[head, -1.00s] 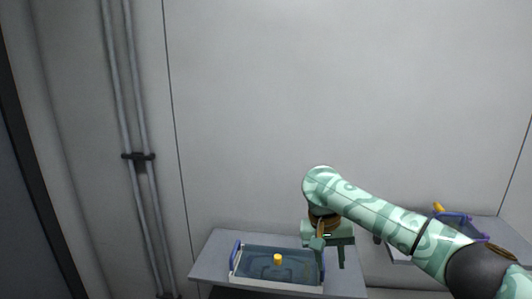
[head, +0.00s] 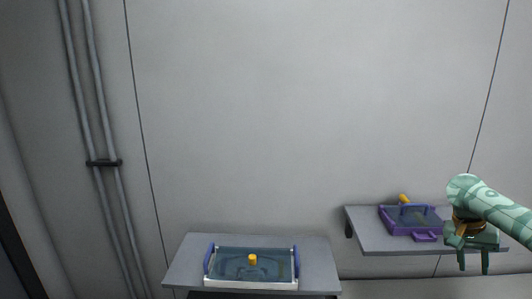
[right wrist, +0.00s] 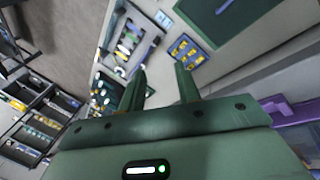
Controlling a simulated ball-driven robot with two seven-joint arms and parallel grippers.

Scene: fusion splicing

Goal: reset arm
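My right gripper (head: 473,262) hangs at the right of the head view, fingers pointing down, in front of the right shelf's edge. In the right wrist view its two green fingers (right wrist: 160,85) stand apart with nothing between them, so it is open and empty. The right arm (head: 497,209) comes in from the right edge. My left gripper is not in view.
A clear-lidded tray (head: 287,284) with blue handles and a yellow knob (head: 253,260) sits on a grey table (head: 320,262). A purple case (head: 424,238) sits on a right shelf (head: 370,240). The right wrist view shows racks (right wrist: 45,115) with small items.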

